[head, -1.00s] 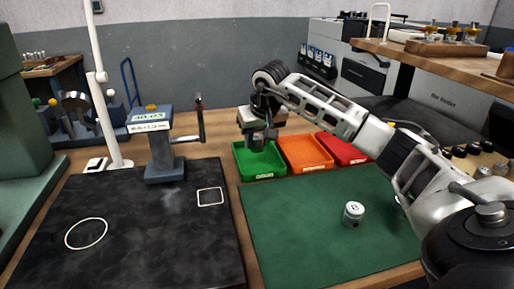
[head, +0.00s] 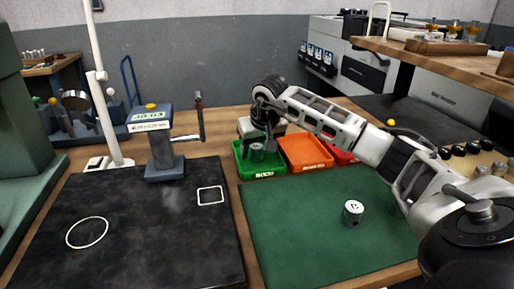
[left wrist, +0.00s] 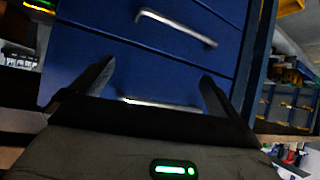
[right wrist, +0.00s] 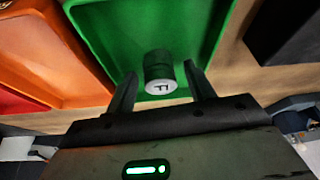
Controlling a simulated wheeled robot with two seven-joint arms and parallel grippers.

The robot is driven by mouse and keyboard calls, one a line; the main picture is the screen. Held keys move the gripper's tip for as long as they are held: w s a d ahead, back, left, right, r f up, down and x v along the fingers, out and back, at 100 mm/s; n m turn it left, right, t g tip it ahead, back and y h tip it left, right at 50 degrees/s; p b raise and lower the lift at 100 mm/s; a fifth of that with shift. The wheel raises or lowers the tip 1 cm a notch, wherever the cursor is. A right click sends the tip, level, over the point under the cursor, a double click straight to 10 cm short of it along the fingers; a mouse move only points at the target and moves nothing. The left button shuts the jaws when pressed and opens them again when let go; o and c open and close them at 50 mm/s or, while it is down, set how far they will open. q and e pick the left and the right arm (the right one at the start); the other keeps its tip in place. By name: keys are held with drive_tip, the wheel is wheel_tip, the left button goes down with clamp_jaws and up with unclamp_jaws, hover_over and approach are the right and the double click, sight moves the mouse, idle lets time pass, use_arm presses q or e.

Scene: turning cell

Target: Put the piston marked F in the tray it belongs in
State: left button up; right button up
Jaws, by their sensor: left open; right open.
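The piston marked F (right wrist: 159,72) is a dark grey cylinder with a white lettered face. It is in the green tray (right wrist: 118,22) in the right wrist view, and the head view shows it there too (head: 257,152). My right gripper (right wrist: 162,82) is open, with one finger on each side of the piston. In the head view my right gripper (head: 262,145) is over the green tray (head: 262,172). My left gripper (left wrist: 155,85) is open and empty, facing blue drawers, and is out of the head view.
An orange tray (head: 305,152) and a partly hidden red tray (head: 343,156) stand beside the green one. Another lettered piston (head: 353,213) stands on the green mat (head: 300,235). A gauge stand (head: 163,150) with a lever is left of the trays.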

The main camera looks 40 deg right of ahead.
drive_tip(key=v, duration=1.2)
drive_tip(key=shift+w+r, duration=0.1)
